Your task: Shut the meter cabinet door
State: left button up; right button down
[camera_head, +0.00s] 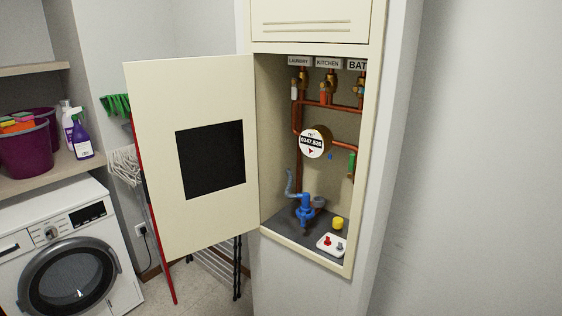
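The cream meter cabinet door (155,120) stands wide open, swung out to the left of the cabinet on its left-side hinge. It has a black rectangular panel (211,160) on the face I see. The meter cabinet (363,190) is open to view, with copper pipes (297,120), a round meter (313,143) and valves under labels reading LAUNDRY, KITCHEN and a cut-off BAT. On its floor are a blue fitting (305,211), a yellow cap (338,223) and a white tray (322,244) with small parts. Neither of my grippers shows.
A washing machine (45,235) stands at the lower left, below a shelf (70,167) with purple buckets (25,150) and spray bottles (80,137). A bare wall (480,150) fills the right.

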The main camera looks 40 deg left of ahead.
aim_at(194, 118)
jog(key=j+z, duration=0.25)
jog(key=j, duration=0.4)
jog(key=j+z, duration=0.3)
jog(key=j, duration=0.35)
jog(key=k+j+z, duration=0.25)
jog(key=j, duration=0.35)
jog(key=i, duration=0.1)
